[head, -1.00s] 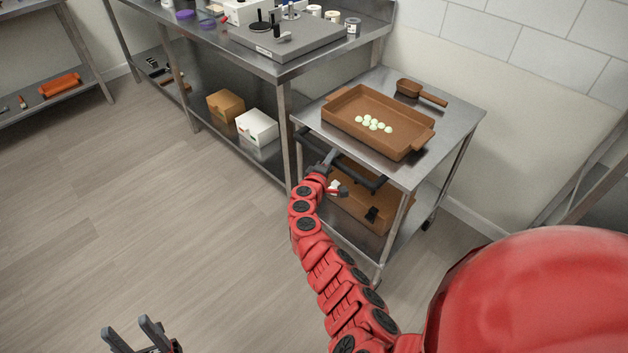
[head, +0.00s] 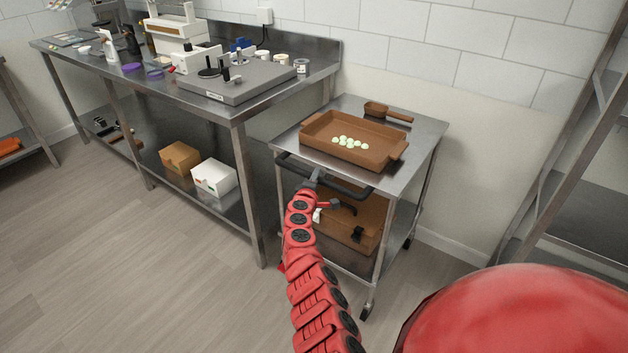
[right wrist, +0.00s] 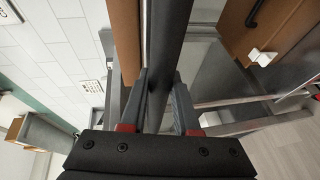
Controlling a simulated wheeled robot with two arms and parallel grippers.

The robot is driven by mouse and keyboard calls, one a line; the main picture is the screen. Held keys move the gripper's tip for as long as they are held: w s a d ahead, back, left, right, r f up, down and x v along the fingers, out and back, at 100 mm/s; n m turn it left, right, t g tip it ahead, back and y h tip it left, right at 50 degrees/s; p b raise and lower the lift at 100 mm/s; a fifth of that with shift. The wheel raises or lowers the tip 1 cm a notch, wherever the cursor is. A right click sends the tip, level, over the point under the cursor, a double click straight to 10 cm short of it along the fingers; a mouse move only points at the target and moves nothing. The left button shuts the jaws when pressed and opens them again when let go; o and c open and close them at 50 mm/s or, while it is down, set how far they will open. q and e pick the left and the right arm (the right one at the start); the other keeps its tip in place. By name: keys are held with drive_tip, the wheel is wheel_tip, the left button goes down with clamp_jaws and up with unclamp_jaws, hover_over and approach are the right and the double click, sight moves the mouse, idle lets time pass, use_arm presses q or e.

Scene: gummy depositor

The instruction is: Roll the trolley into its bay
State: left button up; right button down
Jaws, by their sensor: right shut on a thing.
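The steel trolley (head: 405,172) stands at the right end of the steel bench, close to the tiled wall. Its top carries a brown tray (head: 388,153) with several pale green gummies (head: 350,143) in it, and a brown pan with a handle (head: 385,112). A brown case (head: 352,222) sits on its lower shelf. My right gripper (head: 312,183) is shut on the trolley's black push bar (head: 348,190). In the right wrist view the bar (right wrist: 168,40) runs between the fingers (right wrist: 161,92). My left gripper is out of view. No bay marking shows.
The steel bench (head: 262,108) holds a grey depositor plate (head: 238,82) and several jars; boxes sit on its lower shelf. A steel rack (head: 570,190) stands at the right. Open floor (head: 120,270) lies at the left front.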

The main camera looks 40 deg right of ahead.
drive_tip(key=shift+d+r, duration=0.2)
drive_tip(key=shift+r, duration=0.05)
drive_tip(key=c, duration=0.9)
unclamp_jaws()
drive_tip(key=shift+c, duration=0.2)
drive_tip(key=shift+o, duration=1.4)
drive_tip(key=shift+d+f, duration=0.1)
drive_tip(key=shift+f, duration=0.05)
drive_tip(key=shift+p+v, duration=0.8)
drive_tip(key=shift+v, duration=0.05)
drive_tip(key=p+v, duration=0.2)
drive_tip(key=v, duration=1.3)
drive_tip(key=shift+s+a, duration=0.2)
drive_tip(key=shift+a, duration=0.15)
